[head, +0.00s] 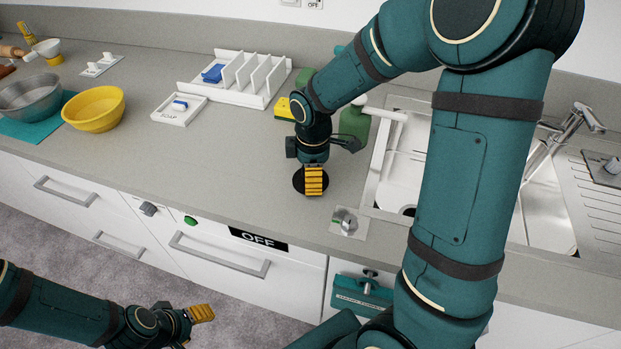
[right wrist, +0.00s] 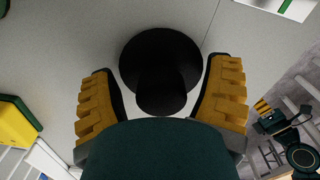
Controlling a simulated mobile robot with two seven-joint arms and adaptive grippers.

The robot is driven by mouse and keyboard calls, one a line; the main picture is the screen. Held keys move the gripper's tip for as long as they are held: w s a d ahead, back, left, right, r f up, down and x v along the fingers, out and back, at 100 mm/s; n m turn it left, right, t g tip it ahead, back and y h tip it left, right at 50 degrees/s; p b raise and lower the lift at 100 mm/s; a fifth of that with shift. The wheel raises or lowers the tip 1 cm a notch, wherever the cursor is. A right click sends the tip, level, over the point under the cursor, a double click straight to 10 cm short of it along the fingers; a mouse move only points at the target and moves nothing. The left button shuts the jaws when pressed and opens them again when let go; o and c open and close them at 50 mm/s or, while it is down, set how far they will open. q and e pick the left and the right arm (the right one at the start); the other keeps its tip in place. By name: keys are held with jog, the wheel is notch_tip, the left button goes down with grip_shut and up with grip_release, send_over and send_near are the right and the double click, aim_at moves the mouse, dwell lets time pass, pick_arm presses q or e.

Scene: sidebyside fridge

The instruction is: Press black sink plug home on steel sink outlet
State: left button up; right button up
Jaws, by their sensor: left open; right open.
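The black sink plug (head: 298,182), a round disc with a knob, lies on the grey counter left of the sink (head: 400,165). My right gripper (head: 313,182) is above it, pointing down and hiding part of the disc. In the right wrist view the plug (right wrist: 160,62) shows between the open fingers (right wrist: 162,100), with its knob toward the gripper and not clasped. A steel fitting on a square plate (head: 347,222) is on the counter near the front edge; I cannot tell whether it is the outlet. My left gripper (head: 202,314) is open and empty, low in front of the cabinets.
A green bottle (head: 355,122) and a yellow sponge (head: 284,108) stand behind my right gripper. A soap tray (head: 180,110), a white rack (head: 245,78) and a yellow bowl (head: 94,108) are farther left. My right arm hides much of the sink. The counter left of the plug is clear.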

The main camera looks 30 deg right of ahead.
jog(key=c, duration=1.3)
notch_tip(320, 180, up, 10)
jog(key=p, duration=0.2)
jog(key=shift+p, duration=0.4)
